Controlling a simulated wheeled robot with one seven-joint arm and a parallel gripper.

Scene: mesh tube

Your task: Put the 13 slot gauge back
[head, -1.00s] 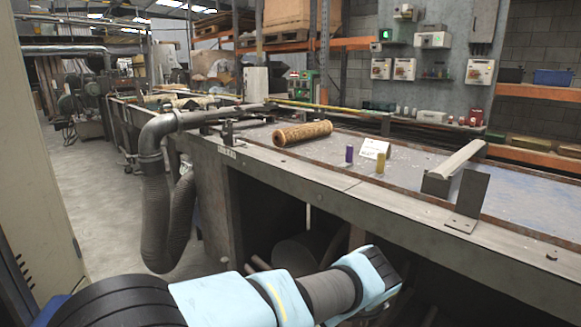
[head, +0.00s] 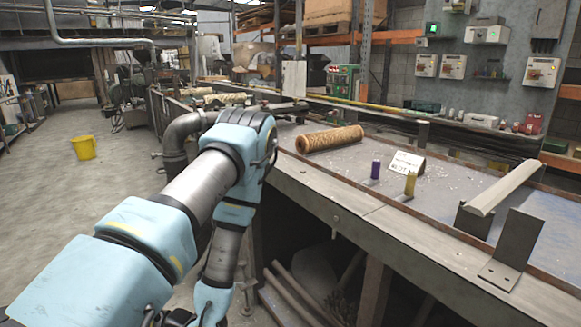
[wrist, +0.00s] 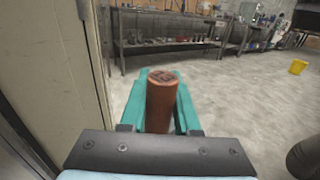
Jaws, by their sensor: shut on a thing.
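My gripper (wrist: 160,90) shows in the wrist view, its teal fingers shut on an orange-brown cylinder (wrist: 161,105). The cylinder points away from the wrist, its round end face showing, and is held clear above the floor. In the head view my gripper is out of frame. A purple peg gauge (head: 375,169) and a yellow one (head: 410,183) stand upright on the bench (head: 330,210). A white sign card (head: 407,163) stands beside them; its small writing is not clear to me.
A brown mesh roll (head: 330,139) lies on the bench. A metal bracket (head: 512,250) and a long bar (head: 505,190) sit at its right. Grey ducting (head: 182,135) rises at the bench's left end. A yellow bucket (head: 84,147) stands on open floor. A pale panel (wrist: 50,80) is close at left.

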